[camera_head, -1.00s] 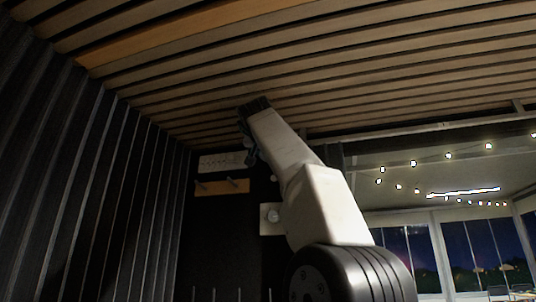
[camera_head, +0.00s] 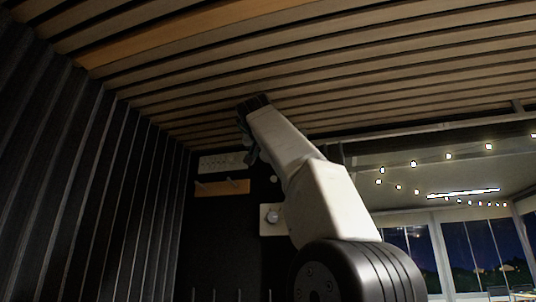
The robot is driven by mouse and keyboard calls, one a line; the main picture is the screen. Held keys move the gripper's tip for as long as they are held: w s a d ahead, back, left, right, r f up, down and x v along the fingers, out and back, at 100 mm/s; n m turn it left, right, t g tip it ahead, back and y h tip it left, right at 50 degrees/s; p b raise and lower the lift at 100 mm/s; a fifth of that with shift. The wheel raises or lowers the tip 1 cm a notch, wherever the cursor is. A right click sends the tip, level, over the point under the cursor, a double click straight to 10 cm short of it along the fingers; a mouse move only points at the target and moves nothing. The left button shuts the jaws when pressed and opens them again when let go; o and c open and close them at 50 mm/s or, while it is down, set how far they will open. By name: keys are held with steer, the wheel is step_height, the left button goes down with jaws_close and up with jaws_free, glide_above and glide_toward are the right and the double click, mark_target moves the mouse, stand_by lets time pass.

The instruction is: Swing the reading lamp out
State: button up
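My arm (camera_head: 325,200) reaches up and away from the lower right, its upper end just under the slatted ceiling. My gripper (camera_head: 249,155) hangs at the far end of the arm, small and dark against the back wall. Its fingers are too small and dark to tell open from shut. I cannot clearly make out a reading lamp. A pale square plate with a round silvery piece (camera_head: 272,215) is on the dark back wall, just left of my arm; I cannot tell whether it is the lamp.
A wooden peg rail (camera_head: 222,187) and a pale panel (camera_head: 221,162) are on the back wall. The slatted ceiling (camera_head: 300,60) is close above my arm. A dark ribbed wall (camera_head: 90,190) is at left. Windows (camera_head: 475,255) and string lights (camera_head: 413,163) are at right.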

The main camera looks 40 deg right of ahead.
steer(key=v, duration=0.7)
